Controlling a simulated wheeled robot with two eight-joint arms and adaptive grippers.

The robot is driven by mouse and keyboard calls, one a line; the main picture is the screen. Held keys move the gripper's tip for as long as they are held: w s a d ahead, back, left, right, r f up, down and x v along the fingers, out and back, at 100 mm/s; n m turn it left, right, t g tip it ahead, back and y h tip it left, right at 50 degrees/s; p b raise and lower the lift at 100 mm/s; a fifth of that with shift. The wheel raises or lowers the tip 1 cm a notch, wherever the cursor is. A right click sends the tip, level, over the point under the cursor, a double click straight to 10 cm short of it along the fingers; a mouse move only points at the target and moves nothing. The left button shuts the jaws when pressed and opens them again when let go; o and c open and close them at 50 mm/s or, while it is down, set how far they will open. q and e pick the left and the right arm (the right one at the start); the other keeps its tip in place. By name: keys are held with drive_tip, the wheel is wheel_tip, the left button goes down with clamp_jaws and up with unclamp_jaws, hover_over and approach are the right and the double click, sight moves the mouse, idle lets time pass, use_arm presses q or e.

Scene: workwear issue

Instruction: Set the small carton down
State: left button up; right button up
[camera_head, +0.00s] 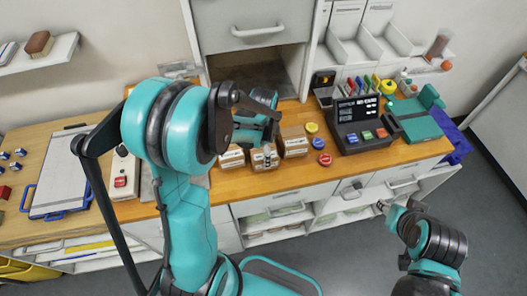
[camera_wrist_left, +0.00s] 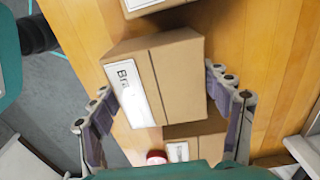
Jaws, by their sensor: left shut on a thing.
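My left gripper (camera_head: 264,146) is over the wooden counter and shut on a small brown carton (camera_head: 264,160). In the left wrist view this carton (camera_wrist_left: 178,78) sits between the two fingers, with a white printed label on one side, slightly turned against the cartons near it. A second carton (camera_head: 232,158) stands to its left and a third carton (camera_head: 293,141) to its right, both close by. I cannot tell whether the held carton's underside touches the counter. My right gripper (camera_head: 386,207) is low at the right, away from the cartons, too small to read.
Red and yellow round items (camera_head: 318,143) lie right of the cartons. A dark till-like device (camera_head: 362,125) stands further right, with a teal device (camera_head: 415,118) beyond it. Bare wood shows along the front edge (camera_head: 270,183).

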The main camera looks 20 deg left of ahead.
use_arm(q)
drive_tip(key=o, duration=1.4)
drive_tip(key=shift+f, duration=0.1)
drive_tip(key=shift+c, duration=0.2)
